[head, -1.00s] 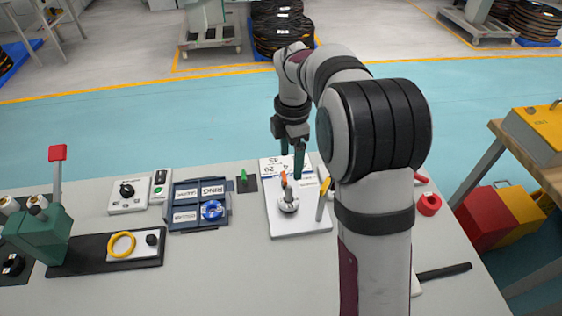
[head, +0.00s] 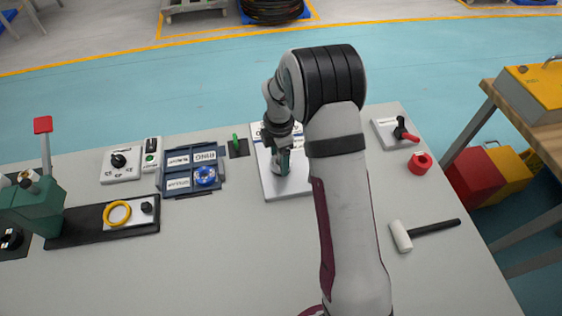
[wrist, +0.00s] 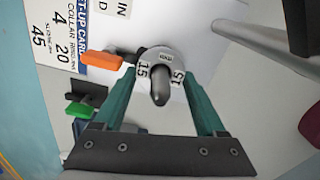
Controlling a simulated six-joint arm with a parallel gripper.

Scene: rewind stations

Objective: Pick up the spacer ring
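My gripper (head: 281,160) is low over the white board (head: 284,193) and covers most of the post there. In the wrist view, the green fingers of my gripper (wrist: 158,72) are apart, one on each side of a dark post (wrist: 160,97). A light grey ring (wrist: 162,56) with "15" labels sits around this post between the fingertips. I cannot tell whether the fingers touch it. A blue ring (head: 205,176) lies in a blue tray (head: 222,165) labelled RING. I cannot tell for sure which ring is the spacer ring.
An orange lever (wrist: 100,61) sticks out beside the post, and a grey rod (wrist: 262,43) stands to its right. The front table is clear.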

